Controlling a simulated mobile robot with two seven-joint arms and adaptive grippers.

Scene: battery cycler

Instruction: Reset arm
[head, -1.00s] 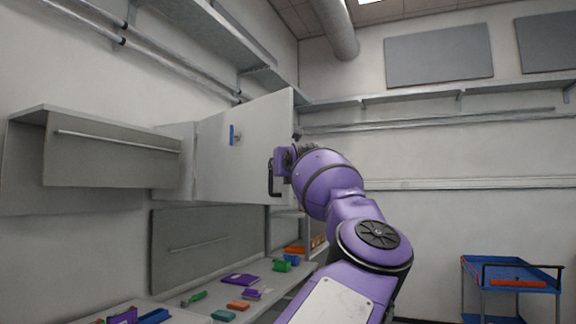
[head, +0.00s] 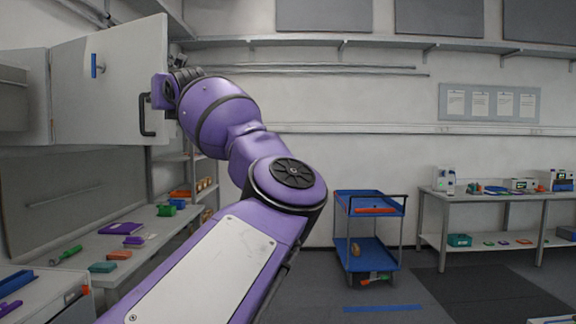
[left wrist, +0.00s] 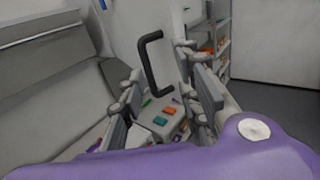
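My left arm reaches up from the bottom of the head view. My left gripper (head: 166,90) is at the edge of an open light-grey cabinet door (head: 112,92). In the left wrist view its fingers (left wrist: 160,92) are spread apart with nothing held between them. The door's black handle (left wrist: 150,64) appears beyond and between the fingers, and it also shows in the head view (head: 146,116). I cannot tell from these views whether a finger touches the door. My right gripper is not in view.
A side bench (head: 82,247) with several small coloured items stands below the cabinet. A blue cart (head: 368,250) stands at centre right, and a table (head: 490,196) with devices is at far right. Open floor lies between the cart and my arm.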

